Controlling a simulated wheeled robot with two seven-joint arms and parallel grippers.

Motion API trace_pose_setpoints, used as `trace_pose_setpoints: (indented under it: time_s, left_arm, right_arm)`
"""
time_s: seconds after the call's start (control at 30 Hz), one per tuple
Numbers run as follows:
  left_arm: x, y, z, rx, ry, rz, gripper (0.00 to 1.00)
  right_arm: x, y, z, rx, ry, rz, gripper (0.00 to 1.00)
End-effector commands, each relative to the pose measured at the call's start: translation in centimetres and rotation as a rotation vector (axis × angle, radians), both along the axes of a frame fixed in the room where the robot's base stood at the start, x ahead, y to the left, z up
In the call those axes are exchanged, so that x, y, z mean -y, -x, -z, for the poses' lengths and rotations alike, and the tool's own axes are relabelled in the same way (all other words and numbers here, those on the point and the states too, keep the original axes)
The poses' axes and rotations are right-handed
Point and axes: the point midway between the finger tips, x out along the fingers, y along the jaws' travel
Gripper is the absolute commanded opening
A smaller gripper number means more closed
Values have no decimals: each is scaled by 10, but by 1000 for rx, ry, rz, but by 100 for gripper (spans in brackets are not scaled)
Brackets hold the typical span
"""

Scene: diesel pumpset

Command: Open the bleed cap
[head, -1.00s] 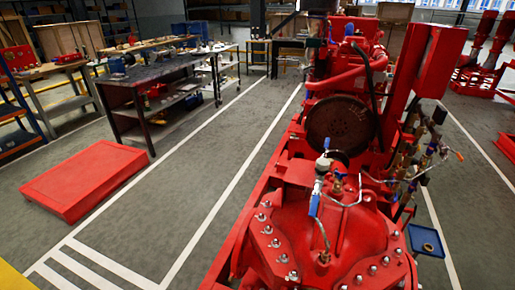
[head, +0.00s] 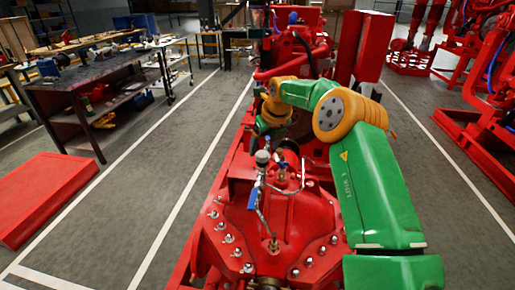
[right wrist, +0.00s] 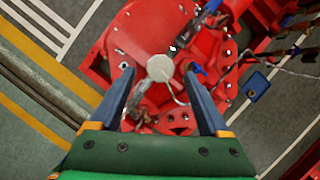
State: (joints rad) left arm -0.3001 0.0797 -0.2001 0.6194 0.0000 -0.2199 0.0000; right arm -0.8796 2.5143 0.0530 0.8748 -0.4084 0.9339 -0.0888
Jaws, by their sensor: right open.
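The red pump casing (head: 285,215) carries a small pipe-and-valve assembly. It has a round grey-white top piece (head: 262,157), a blue lever (head: 253,199) and a small blue-handled fitting (head: 283,165). I cannot tell for certain which part is the bleed cap. My right gripper (head: 260,133) hangs above and behind the assembly in the head view, its fingertips not clear there. In the right wrist view my right gripper (right wrist: 158,76) is open, and the round grey piece (right wrist: 159,67) appears between its fingers, with no visible contact. My left gripper is not in view.
The engine (head: 290,55) and a red cabinet (head: 360,45) stand behind the pump. A workbench (head: 95,85) and a red platform (head: 40,195) are on the left. More red machinery (head: 485,110) stands on the right. Floor is clear either side of the pumpset.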

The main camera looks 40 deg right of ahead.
Motion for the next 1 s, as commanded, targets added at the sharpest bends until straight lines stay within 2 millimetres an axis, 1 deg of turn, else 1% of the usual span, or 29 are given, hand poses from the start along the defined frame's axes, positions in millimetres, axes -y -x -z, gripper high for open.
trace_pose_setpoints:
  time_s: [0.03,0.2,0.33,0.5,0.57,0.6,0.67,0.7,0.8,0.87,0.93,1.0]
  left_arm:
    - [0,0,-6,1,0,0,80]
    - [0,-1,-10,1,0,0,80]
    - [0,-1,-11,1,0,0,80]
    - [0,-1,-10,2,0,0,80]
    - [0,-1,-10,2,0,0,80]
    - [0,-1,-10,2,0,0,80]
    - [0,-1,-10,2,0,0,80]
    - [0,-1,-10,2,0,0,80]
    - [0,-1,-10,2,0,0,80]
    - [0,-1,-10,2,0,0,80]
    - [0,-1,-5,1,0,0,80]
    - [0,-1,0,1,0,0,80]
  right_arm:
    - [1,-2,5,-4,-1,1,80]
    - [3,-9,21,-1,-1,1,80]
    - [4,-10,25,2,-1,1,80]
    - [4,-10,25,3,-1,1,80]
    - [4,-10,25,3,-1,1,63]
    - [4,-10,25,3,-1,1,52]
    - [4,-10,25,3,-1,1,36]
    - [4,-10,25,3,-1,1,26]
    - [4,-10,25,3,-1,1,0]
    - [4,-10,25,4,-1,0,0]
    - [4,-10,28,3,-4,-29,0]
    - [5,-10,29,5,-4,-106,0]
